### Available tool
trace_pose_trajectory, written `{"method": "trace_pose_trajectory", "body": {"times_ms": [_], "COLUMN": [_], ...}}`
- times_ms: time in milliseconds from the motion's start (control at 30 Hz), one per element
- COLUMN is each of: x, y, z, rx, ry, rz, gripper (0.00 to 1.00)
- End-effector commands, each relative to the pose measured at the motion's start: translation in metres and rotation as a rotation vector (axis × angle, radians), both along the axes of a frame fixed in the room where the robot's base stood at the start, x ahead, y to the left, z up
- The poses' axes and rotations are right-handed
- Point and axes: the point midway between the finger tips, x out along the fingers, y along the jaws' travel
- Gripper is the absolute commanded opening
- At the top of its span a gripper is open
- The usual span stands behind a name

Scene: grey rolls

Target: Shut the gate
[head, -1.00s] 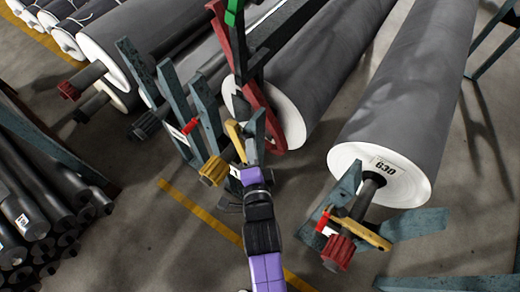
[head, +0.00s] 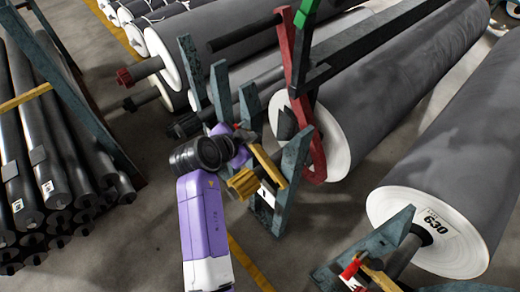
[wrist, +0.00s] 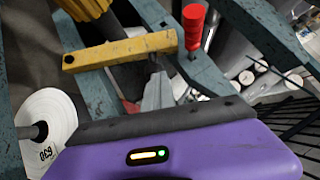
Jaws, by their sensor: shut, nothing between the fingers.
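The gate is a yellow bar (head: 267,166) on a blue-grey roll stand (head: 272,210). In the wrist view the bar (wrist: 120,50) crosses from the left upright toward the right one, above a dark shaft. A red handle (wrist: 193,25) stands on the right upright; I cannot tell whether the bar's end is seated there. My gripper (wrist: 157,72) is shut and empty, its grey tip close to the bar's near side. Whether they touch is unclear. In the head view my purple hand is left of the bar, above the yellow toothed knob (head: 243,183); its fingertips are hidden.
A grey roll marked 630 (head: 435,215) rests on another stand at the right. A red upright arm (head: 300,100) rises beside the middle roll (head: 375,105). Dark tubes (head: 45,165) are stacked at left.

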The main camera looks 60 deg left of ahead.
Motion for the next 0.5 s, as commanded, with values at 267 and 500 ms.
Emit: {"method": "trace_pose_trajectory", "body": {"times_ms": [267, 500], "x": [-0.005, -0.007], "y": [0.023, 0.03], "z": [-0.031, -0.042], "rx": [-0.187, -0.179], "ry": [-0.045, -0.042], "rz": [-0.001, -0.001], "gripper": [0.0, 0.0]}}
